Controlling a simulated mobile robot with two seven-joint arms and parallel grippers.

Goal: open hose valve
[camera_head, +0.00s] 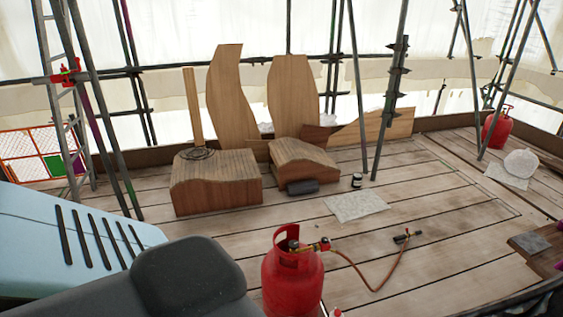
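A red gas cylinder (292,280) stands upright on the plank floor at the bottom centre. Its lower end is cut off by the picture edge. A small brass and red valve fitting (322,244) sits at its top, on the right side of the collar. An orange-brown hose (366,285) runs from the fitting and curves right over the planks to a small dark torch (407,237). The valve is too small to tell whether it is open or closed. Neither of my grippers is in view, and nothing is seen touching the cylinder, valve or hose.
Wooden blocks (215,190) and tall curved boards (292,98) stand at the back. A second red cylinder (497,128) stands at the far right. Scaffold poles (390,90) rise behind. A pale sheet (355,205) lies on the floor. The planks right of the hose are mostly clear.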

